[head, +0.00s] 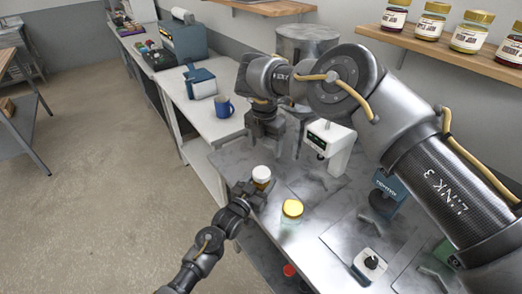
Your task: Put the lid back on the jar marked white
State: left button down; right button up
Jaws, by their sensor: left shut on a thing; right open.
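A small jar (261,179) with a white top and a brownish body is at the left edge of the grey metal table (310,240). My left gripper (252,188) is shut on it from the lower left. At this size I cannot tell whether the white top is a lid or the contents, and no marking is readable. My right gripper (265,128) is open, behind and above the white-topped jar, pointing down. I see nothing between its fingers.
A blue mug (224,107) stands on the white bench at the back left. A white and grey device (330,140) and a teal device (387,190) stand on the right. A white box with a black knob (370,263) is in front. Several lidded jars line the wall shelf (450,52).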

aim_at(261, 172)
jog(key=n, duration=0.5)
jog(key=s+f+n, duration=0.1)
jog(key=n, duration=0.2)
jog(key=shift+a, duration=0.25)
jog(key=n, duration=0.5)
jog(key=shift+s+a+f, duration=0.15)
jog(key=shift+s+a, duration=0.05)
jog(key=n, duration=0.5)
jog(key=shift+a+g, duration=0.1)
jog(key=shift+g, duration=0.2)
jog(key=shift+f, duration=4)
